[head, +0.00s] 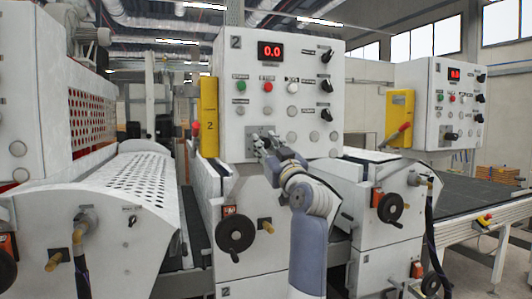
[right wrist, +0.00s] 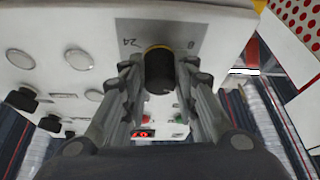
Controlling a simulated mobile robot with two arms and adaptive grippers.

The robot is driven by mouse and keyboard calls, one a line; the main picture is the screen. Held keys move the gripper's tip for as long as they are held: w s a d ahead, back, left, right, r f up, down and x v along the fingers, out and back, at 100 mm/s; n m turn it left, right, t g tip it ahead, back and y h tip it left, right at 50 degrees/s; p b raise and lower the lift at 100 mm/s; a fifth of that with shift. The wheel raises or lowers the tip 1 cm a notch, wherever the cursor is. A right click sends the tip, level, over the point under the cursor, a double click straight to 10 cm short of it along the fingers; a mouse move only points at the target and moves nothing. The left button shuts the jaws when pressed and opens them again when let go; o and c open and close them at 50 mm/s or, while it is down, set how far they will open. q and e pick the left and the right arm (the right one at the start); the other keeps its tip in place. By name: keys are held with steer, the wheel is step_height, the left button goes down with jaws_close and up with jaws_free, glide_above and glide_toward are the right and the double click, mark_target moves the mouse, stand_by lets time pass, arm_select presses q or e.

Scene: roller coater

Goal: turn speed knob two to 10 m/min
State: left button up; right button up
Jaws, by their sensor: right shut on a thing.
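The control panel marked 2 (head: 229,100) stands at the middle of the head view, and its red display (head: 271,51) reads 0.0. The black speed knob (right wrist: 158,72) has a yellow ring at its base and sits on a grey plate (right wrist: 195,35) with scale marks in the right wrist view. My right gripper (head: 266,145) is at this plate low on the panel, its fingers on both sides of the knob (right wrist: 158,88), shut on it. In the head view the gripper mostly hides the knob. My left gripper is not in view.
Above the plate are green (head: 241,87) and red (head: 268,87) buttons and several black selector knobs (head: 326,86). A yellow box (head: 208,115) with a red-tipped lever is left of the panel. Handwheels (head: 236,233) sit below. Another panel (head: 412,80) stands at right.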

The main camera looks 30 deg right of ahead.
steer(key=n+y+b, duration=0.1)
steer(key=n, duration=0.2)
steer(key=shift+d, duration=0.1)
steer(key=shift+n+y, duration=0.6)
steer(key=shift+n, duration=0.5)
steer(key=o, duration=1)
steer(key=shift+o, duration=0.2)
steer(key=shift+s, duration=0.15)
steer(key=v, duration=1.1)
steer(key=shift+s, duration=0.4)
steer(key=shift+f, duration=0.1)
